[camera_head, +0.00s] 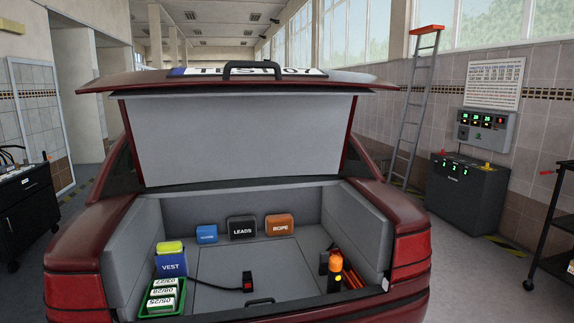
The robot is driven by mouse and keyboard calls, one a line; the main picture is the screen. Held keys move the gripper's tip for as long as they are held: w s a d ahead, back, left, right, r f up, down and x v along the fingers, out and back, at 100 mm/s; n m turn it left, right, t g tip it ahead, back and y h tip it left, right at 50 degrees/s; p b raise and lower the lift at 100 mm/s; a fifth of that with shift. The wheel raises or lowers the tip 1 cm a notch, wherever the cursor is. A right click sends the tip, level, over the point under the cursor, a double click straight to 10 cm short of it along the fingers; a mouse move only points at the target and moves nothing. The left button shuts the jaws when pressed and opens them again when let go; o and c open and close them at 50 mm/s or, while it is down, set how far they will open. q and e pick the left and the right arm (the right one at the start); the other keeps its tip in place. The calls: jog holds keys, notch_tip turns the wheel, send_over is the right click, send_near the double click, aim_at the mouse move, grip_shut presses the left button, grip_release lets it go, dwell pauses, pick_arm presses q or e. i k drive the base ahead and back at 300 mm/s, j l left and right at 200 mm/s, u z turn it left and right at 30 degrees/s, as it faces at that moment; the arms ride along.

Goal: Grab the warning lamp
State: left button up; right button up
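The warning lamp appears to be the small orange-topped thing (336,265) with a dark lower part, at the right front of the open car trunk (222,260). It seems to stand upright, close beside orange-red bars (352,276) that lean or lie behind it to the right. Whether it touches them I cannot tell. Neither of my grippers is in view, and nothing holds the lamp.
The raised trunk lid (240,140) overhangs the trunk. A green crate (150,311) and a blue VEST box (171,266) stand at the left. Blue, LEADS (242,229) and ROPE (279,225) boxes line the back. A black cabled part (247,281) lies mid-floor.

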aim_at(335, 268)
jog(key=i+l, duration=0.2)
jog(key=i+l+u, duration=0.1)
jog(key=i+l, duration=0.15)
jog(key=l, duration=0.2)
jog(key=i+l, duration=0.2)
jog(key=l, duration=0.15)
jog(key=i+l+u, duration=0.1)
jog(key=i+l, duration=0.25)
jog(key=l, duration=0.3)
jog(key=i+l+u, duration=0.1)
jog(key=l, duration=0.25)
jog(key=i+l, duration=0.3)
jog(key=i+l+u, duration=0.15)
jog(key=l, duration=0.3)
